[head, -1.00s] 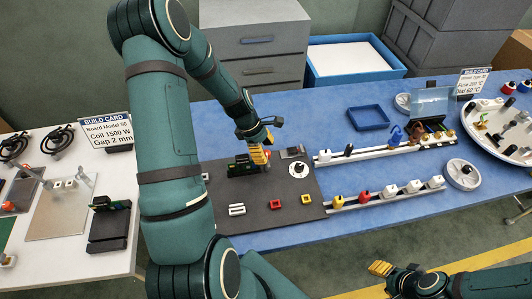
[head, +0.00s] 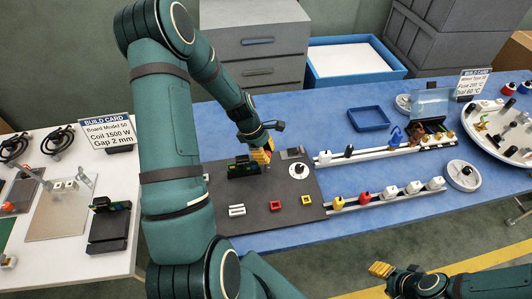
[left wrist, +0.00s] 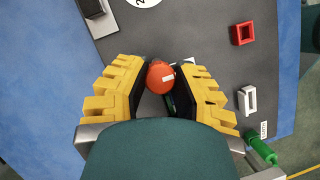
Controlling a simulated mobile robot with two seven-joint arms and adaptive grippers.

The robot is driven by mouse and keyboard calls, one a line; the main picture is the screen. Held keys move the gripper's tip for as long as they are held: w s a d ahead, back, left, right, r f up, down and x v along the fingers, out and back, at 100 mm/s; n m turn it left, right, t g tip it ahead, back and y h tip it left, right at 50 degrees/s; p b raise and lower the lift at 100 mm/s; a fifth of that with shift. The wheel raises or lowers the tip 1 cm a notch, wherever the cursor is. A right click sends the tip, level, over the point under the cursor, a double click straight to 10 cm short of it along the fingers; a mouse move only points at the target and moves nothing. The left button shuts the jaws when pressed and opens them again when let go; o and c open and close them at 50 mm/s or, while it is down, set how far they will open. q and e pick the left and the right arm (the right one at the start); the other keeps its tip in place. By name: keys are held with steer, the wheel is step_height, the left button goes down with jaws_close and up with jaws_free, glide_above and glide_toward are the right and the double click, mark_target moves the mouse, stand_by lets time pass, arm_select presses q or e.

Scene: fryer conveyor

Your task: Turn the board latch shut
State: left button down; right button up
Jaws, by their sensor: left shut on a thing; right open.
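The board latch shows in the left wrist view as an orange-red round knob (left wrist: 158,80) with a white bar on top. My left gripper (left wrist: 158,88) has its yellow fingers on both sides of this knob and is shut on it. In the head view my left gripper (head: 262,157) points down at the right end of the dark board unit (head: 242,170) with green parts, on the dark grey mat (head: 250,215). The knob is mostly hidden there by the fingers. My right gripper (head: 381,269) is open and empty at the bottom right, away from the table.
A white dial (head: 298,171) lies right of the gripper. A white slotted part (head: 237,210), a red square (head: 275,206) and a yellow square (head: 306,200) lie at the mat's front. Rails (head: 375,202) with coloured parts run to the right.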

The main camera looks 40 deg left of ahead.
arm_select(q)
steer(key=shift+d, duration=0.1)
steer(key=m+g, duration=0.1)
steer(key=m, duration=0.3)
steer(key=shift+h, duration=0.3)
steer(key=m+g, duration=0.2)
steer(key=m, duration=0.2)
steer(key=shift+p, duration=0.3)
steer(key=m+g, duration=0.1)
steer(key=m, duration=0.1)
steer(key=m+y, duration=0.1)
steer(key=m, duration=0.2)
steer(key=shift+d+f+g, duration=0.1)
steer(key=shift+g, duration=0.3)
steer(key=shift+m+g+y, duration=0.6)
steer(key=shift+m+y, duration=0.2)
steer(key=shift+m, duration=1.5)
steer(key=shift+s, duration=0.1)
steer(key=c, duration=0.7)
jaws_free()
